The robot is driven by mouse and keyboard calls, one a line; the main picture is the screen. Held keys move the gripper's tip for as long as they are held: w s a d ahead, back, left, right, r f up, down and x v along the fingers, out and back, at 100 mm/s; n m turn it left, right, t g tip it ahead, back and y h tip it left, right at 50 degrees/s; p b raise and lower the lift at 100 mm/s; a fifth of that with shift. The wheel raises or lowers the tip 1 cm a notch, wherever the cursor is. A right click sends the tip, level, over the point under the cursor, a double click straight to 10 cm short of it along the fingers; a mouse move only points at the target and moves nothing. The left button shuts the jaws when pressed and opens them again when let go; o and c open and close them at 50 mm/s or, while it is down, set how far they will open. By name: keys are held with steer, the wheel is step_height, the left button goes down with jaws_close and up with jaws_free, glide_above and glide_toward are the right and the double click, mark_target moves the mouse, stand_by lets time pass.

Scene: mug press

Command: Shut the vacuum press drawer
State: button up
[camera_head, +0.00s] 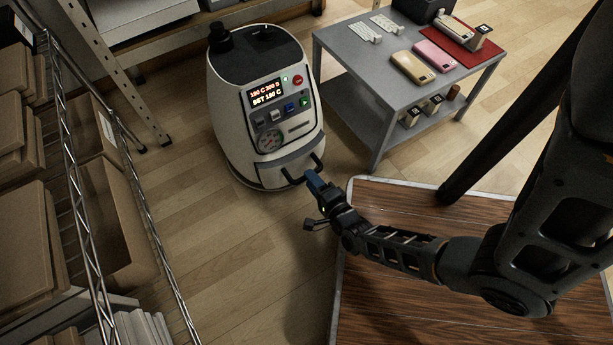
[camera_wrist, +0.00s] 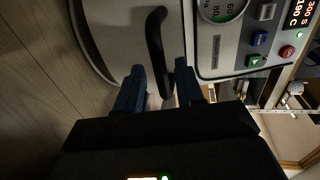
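The vacuum press (camera_head: 262,105) is a rounded white machine with a dark top, standing on the floor left of centre in the head view. Its drawer (camera_head: 280,166) is low on the front and has a dark curved handle (camera_head: 291,178); the handle also shows in the wrist view (camera_wrist: 154,45). How far the drawer stands out is hard to tell. My gripper (camera_head: 314,180) is at the right part of the handle. In the wrist view its blue fingers (camera_wrist: 160,72) are apart, with the handle's lower end between or just beyond them. Contact cannot be told.
The press front carries a lit display (camera_head: 266,92), a gauge (camera_head: 269,140) and several buttons. A grey table (camera_head: 375,75) with phone cases stands at the back right. A wooden-topped table (camera_head: 400,205) lies under my arm. A wire shelf (camera_head: 140,200) with boxes is at left. Floor between is clear.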

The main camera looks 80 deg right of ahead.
steer(key=shift+b+x, duration=0.3)
steer(key=shift+x, duration=1.15)
steer(key=shift+c, duration=0.2)
jaws_close()
